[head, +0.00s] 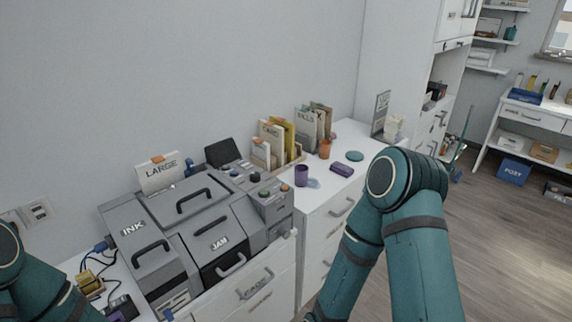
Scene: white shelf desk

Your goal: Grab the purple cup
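The purple cup (301,176) stands upright on the white desk top (318,197), just right of the grey printer and in front of the file holders. In the head view, my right arm bends down in the right half of the picture, to the right of the cup and apart from it. Its gripper is below the bottom edge of the picture. Part of my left arm shows in the lower left corner, and its gripper is out of view too.
A grey printer (190,225) fills the desk left of the cup. Near the cup are a purple box (342,169), an orange cup (325,149), a teal disc (355,156) and file holders (278,140). A drawer unit (325,228) lies below. Open wooden floor (500,240) is at the right.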

